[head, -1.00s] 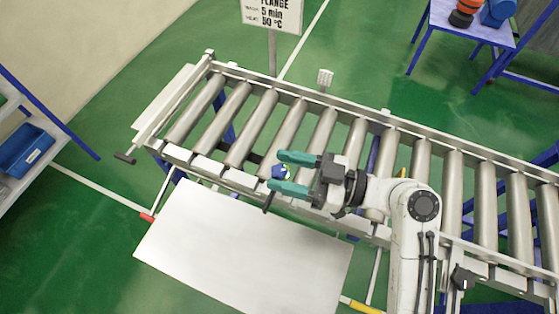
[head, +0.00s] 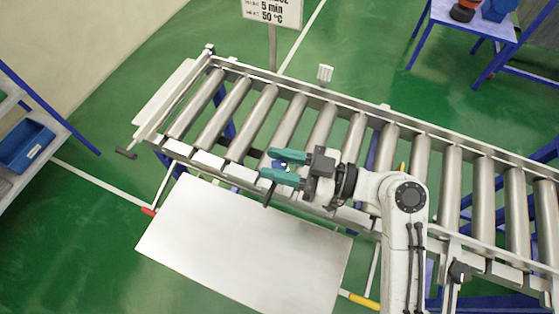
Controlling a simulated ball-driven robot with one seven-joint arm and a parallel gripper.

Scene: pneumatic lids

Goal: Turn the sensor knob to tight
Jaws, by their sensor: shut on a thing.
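The sensor knob (head: 281,166) is a small blue piece at the near rail of the roller conveyor, mostly hidden between my fingers. My gripper (head: 279,167) has two teal fingers, one on the far side and one on the near side of the knob, and it is shut on it. The knob's marking and turn position cannot be made out. A thin dark rod (head: 268,198) sticks out below the near finger. A small white ribbed block (head: 325,73) stands on the far rail, apart from my gripper.
The roller conveyor (head: 205,158) runs across the view, its visible rollers empty. A bare white panel (head: 240,240) lies in front. A sign (head: 272,12) stands behind. A dark crank handle (head: 125,153) juts out left. A blue bin (head: 25,147) sits on the left shelf.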

